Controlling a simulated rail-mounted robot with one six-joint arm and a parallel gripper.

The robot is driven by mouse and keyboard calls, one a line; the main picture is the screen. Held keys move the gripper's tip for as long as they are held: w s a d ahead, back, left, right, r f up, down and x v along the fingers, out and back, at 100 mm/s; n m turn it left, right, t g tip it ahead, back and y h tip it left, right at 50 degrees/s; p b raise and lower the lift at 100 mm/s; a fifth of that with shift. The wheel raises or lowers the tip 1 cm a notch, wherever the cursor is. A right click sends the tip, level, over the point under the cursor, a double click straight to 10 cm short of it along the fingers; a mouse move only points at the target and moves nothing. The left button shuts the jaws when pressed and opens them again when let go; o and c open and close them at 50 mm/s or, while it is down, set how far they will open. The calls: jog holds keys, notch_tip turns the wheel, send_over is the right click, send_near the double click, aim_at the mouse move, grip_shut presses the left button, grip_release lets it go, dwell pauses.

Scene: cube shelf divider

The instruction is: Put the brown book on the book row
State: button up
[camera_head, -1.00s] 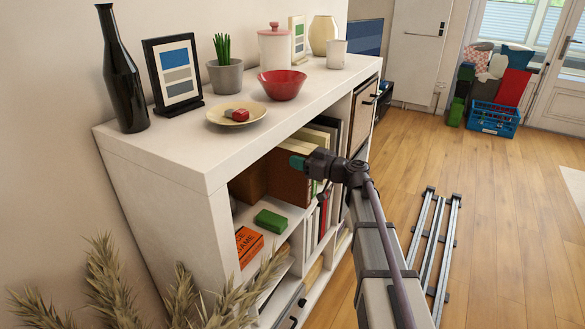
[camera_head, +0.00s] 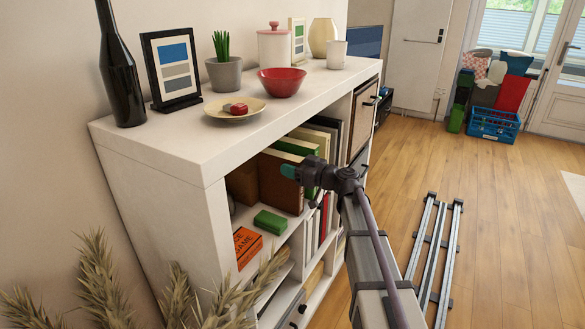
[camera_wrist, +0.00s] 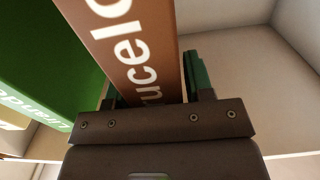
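The brown book (camera_head: 278,184) stands upright in the shelf's upper compartment, at the left end of a book row with a green book (camera_head: 297,147) beside it. My gripper (camera_head: 290,172) is at the book's front edge. In the wrist view, the brown book's lettered spine (camera_wrist: 130,45) lies between the teal fingertips (camera_wrist: 155,95), which look close against both sides. The green book (camera_wrist: 40,65) is to its left there, with the left fingertip by the narrow space between them. The left fingertip is partly hidden. The book's lower end is hidden in the wrist view.
The white shelf unit (camera_head: 150,165) has a plate (camera_head: 235,108), red bowl (camera_head: 282,84) and black bottle (camera_head: 120,70) on top. A small green box (camera_head: 270,221) and an orange game box (camera_head: 247,245) are inside. Shelf space right of the brown book is bare in the wrist view.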

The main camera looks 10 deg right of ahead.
jog(key=shift+o, duration=1.3)
jog(key=v, duration=1.2)
jog(key=s+a+f+m+g+h, duration=0.45)
jog(key=s+a+f+g, duration=0.35)
jog(key=s+a+f, duration=0.45)
jog(key=s+d+f+m+g+h, duration=0.1)
jog(key=s+f+m+g+h, duration=0.1)
jog(key=s+h, duration=0.2)
jog(key=s+d+f+m+g+h, duration=0.2)
jog(key=s+m+h, duration=0.1)
jog(key=s+h, duration=0.2)
jog(key=shift+s+d+f, duration=0.2)
jog(key=shift+s+d, duration=0.1)
jog(key=shift+s, duration=0.7)
